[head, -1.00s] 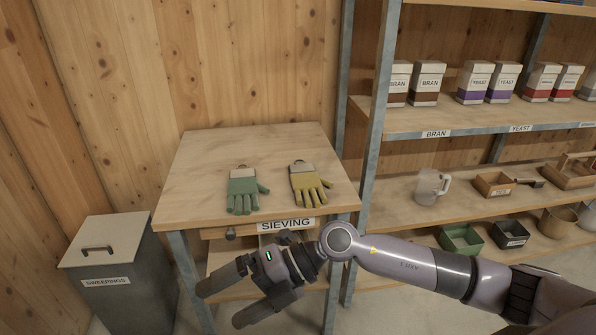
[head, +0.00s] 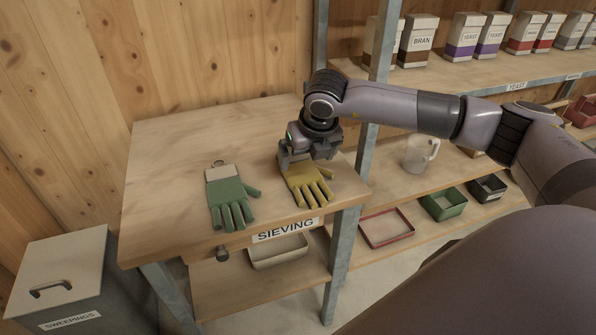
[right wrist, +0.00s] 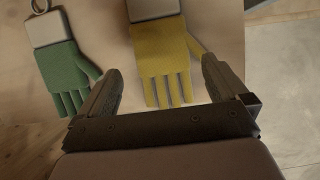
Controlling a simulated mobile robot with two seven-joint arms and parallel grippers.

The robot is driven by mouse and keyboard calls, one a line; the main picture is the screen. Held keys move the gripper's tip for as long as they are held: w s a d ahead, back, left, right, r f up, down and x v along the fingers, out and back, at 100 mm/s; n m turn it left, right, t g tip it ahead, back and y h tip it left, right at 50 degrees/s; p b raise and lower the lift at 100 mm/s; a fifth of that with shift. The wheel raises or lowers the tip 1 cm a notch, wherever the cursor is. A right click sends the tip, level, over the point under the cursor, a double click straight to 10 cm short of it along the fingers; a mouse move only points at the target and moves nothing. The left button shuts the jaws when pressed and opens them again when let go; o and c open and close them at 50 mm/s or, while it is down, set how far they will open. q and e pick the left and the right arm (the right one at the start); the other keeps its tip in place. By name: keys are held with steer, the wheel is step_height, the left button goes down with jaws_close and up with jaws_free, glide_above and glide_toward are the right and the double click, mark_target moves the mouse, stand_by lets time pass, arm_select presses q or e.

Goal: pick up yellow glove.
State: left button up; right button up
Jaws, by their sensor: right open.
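The yellow glove (head: 308,184) lies flat on the wooden table, fingers toward the front edge. In the right wrist view the yellow glove (right wrist: 162,62) shows between and beyond the fingers, its cuff cut off by the top edge. My right gripper (head: 304,160) is above the glove's cuff end, pointing down, and hides part of it. In the right wrist view my right gripper (right wrist: 158,85) is open with nothing held between its fingers. I cannot tell whether it touches the glove. My left gripper is not in view.
A green glove (head: 230,197) lies left of the yellow one on the table (head: 170,150). A grey sweepings bin (head: 62,265) stands at the left. A shelf rack with a metal post (head: 368,140) is close on the right, holding a mug (head: 420,153) and trays.

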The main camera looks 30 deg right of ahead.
mark_target(303, 174)
steer(key=x, duration=0.6)
steer(key=shift+s+f+p, duration=0.2)
steer(key=shift+s+p, duration=0.05)
steer(key=shift+p, duration=0.1)
steer(key=c, duration=0.8)
